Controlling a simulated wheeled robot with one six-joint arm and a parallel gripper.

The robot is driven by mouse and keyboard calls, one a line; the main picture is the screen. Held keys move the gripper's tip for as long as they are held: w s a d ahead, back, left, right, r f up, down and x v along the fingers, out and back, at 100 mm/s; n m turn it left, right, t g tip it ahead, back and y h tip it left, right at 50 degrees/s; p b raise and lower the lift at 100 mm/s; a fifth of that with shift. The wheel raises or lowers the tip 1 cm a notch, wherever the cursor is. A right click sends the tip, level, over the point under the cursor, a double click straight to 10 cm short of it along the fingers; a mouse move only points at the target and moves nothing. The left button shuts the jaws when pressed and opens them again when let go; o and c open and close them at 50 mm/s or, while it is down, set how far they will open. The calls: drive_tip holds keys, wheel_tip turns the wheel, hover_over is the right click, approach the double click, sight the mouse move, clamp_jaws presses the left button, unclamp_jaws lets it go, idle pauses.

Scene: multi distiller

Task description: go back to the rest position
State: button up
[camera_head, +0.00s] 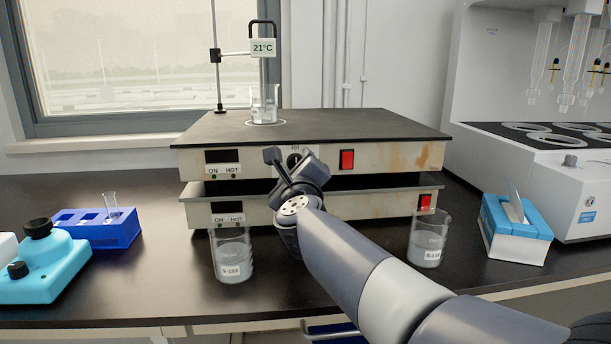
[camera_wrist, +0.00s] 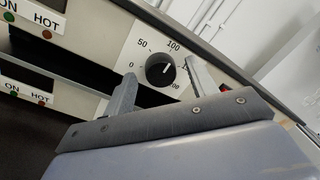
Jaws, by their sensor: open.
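My gripper (camera_head: 290,158) is in front of the upper hot plate (camera_head: 390,160), at its dial. In the wrist view the two fingers of my gripper (camera_wrist: 160,82) stand apart, with the black dial knob (camera_wrist: 160,69) seen between and beyond their tips. I cannot tell whether a finger touches the knob. The knob's scale shows 0, 50 and 100, with the rest partly hidden by a finger. My arm (camera_head: 350,260) reaches in from the lower right.
A beaker (camera_head: 264,108) with a thermometer reading 21°C stands on the upper plate. Beakers (camera_head: 232,262) and (camera_head: 428,245) stand either side of my arm. A blue rack (camera_head: 95,235) is left, a tissue box (camera_head: 515,235) right.

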drive_tip(key=s+p, duration=0.2)
drive_tip(key=s, duration=0.8)
drive_tip(key=w+n+y+p, duration=0.1)
drive_tip(key=w+n+p, duration=0.4)
drive_tip(key=n, duration=0.6)
drive_tip(key=w+n+g+p, duration=0.1)
drive_tip(key=w+n+p, duration=0.4)
drive_tip(key=n+p, duration=0.3)
drive_tip(key=n, duration=0.4)
drive_tip(key=shift+w+d+y+p, duration=0.15)
drive_tip(key=shift+y+p, duration=0.2)
drive_tip(key=shift+y, duration=0.05)
drive_tip(key=shift+n, duration=0.3)
